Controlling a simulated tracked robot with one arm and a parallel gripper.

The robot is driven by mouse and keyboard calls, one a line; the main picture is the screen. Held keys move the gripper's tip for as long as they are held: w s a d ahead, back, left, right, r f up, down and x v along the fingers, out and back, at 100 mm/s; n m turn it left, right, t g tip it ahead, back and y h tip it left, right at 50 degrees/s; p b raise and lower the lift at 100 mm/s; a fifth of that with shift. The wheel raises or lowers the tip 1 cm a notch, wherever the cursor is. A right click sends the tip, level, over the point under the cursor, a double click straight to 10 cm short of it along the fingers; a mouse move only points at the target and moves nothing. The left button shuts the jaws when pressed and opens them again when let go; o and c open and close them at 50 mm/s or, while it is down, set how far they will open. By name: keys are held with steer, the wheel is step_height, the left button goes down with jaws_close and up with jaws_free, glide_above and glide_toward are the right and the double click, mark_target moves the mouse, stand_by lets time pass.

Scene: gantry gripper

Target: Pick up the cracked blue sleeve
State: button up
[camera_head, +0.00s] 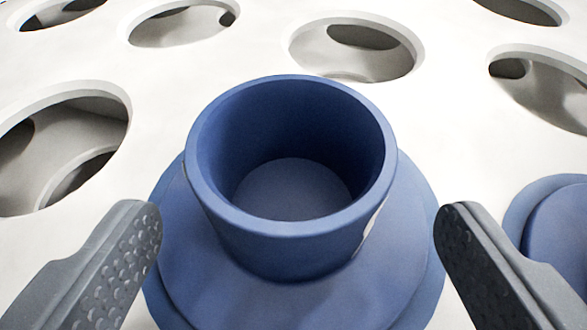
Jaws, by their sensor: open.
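A blue sleeve (290,250) stands upright in the middle of the head camera view, with a round open top and a wide flange at its base. A small pale mark (374,228) shows on the right side of its wall; I cannot tell whether it is a crack. My gripper (300,218) is open, with one grey studded finger to the left of the sleeve and one to the right. Both fingers are apart from the sleeve's upper wall. The lower front of the flange is cut off by the frame's bottom edge.
A white plate (255,52) with several round holes lies around and behind the sleeve. A second blue part (562,225) sits at the right edge, close beyond the right finger and partly out of frame. The plate behind the sleeve has only empty holes.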

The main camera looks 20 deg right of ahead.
mark_target(291, 141)
steer(key=shift+r+b+x, duration=0.1)
steer(key=shift+b+x, duration=0.35)
steer(key=shift+x, duration=0.85)
steer(key=shift+r+b+x, duration=0.15)
steer(key=shift+b+x, duration=0.3)
steer(key=shift+x, duration=0.9)
steer(key=shift+w+a, duration=0.15)
steer(key=c, duration=1.2)
